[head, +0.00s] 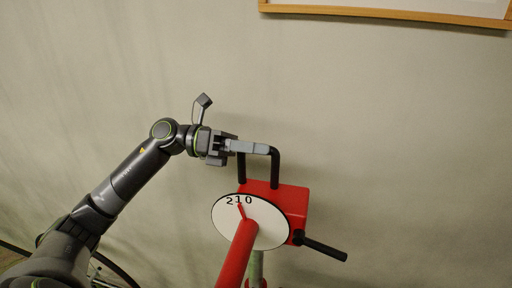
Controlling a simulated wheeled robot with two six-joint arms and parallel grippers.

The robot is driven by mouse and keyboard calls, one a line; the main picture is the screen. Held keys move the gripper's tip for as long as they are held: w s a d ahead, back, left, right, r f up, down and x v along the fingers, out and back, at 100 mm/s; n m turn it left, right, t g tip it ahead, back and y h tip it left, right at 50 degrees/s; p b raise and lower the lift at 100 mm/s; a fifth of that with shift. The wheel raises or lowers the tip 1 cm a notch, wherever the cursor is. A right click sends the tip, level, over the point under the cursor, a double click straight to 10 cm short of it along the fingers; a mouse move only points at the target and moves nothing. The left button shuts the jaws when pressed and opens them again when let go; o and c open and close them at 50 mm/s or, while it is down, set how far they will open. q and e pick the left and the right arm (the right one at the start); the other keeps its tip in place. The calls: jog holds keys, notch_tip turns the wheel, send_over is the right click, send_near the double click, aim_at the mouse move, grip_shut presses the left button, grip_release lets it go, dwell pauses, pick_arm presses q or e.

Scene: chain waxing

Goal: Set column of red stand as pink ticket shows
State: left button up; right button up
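The red stand (291,203) has a red column (238,254) rising toward me. A white round dial (219,220) sits around the column, with 210 printed near its top and a red pointer (241,211) by that number. A black hoop handle (275,168) rises behind the dial, and a black lever (325,249) sticks out at right. My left gripper (262,149) reaches in from the left, its pale fingers overlapping the hoop's top bar. Whether they grip it is unclear. No pink ticket is in view. My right gripper is out of view.
A plain pale wall (400,130) fills the background. A wooden picture frame (385,14) hangs at top right. Part of a wheel (115,270) shows at lower left, behind my arm. The space right of the stand looks clear.

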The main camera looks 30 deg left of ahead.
pick_arm(q)
grip_shut()
notch_tip(320, 180, up, 5)
jog(key=shift+r+p, duration=0.1)
jog(key=shift+p, duration=0.5)
jog(key=shift+o, duration=1.8)
grip_release()
jog(key=shift+a, duration=0.1)
jog(key=shift+a+f+b, duration=0.25)
jog(key=shift+b, duration=0.1)
jog(key=b+v, duration=0.7)
jog(key=v, duration=0.4)
jog(key=shift+a, duration=0.2)
jog(key=shift+s+r, duration=0.1)
jog(key=shift+r, duration=0.05)
